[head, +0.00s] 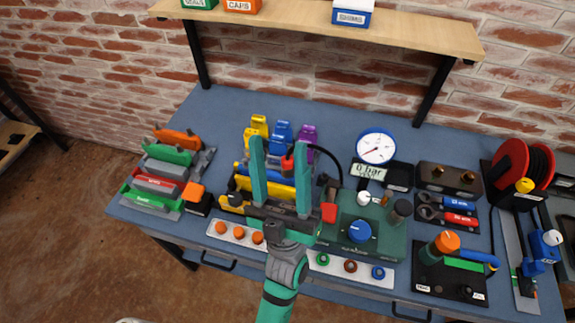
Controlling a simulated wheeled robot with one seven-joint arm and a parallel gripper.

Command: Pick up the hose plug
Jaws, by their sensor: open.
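A thin black hose (335,157) arcs over the middle of the bench. At its left end is a small red and black piece, which looks like the hose plug (287,165); it shows in the gap between my fingers. My gripper (280,143) is open, its two green fingers apart and pointing to the back of the bench. I cannot tell how far the plug is below or beyond the fingers. The hose's other end comes down near a red part (329,212) beside a green box with a blue knob (359,231). My fingers and palm hide part of the area behind.
A round gauge (376,147) stands right of my gripper. Yellow, blue and purple holders (282,133) stand behind it. Coloured clamps (163,170) are on the left; a red hose reel (510,165) is on the right. A wooden shelf (330,29) overhangs the back. The bench's back left is clear.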

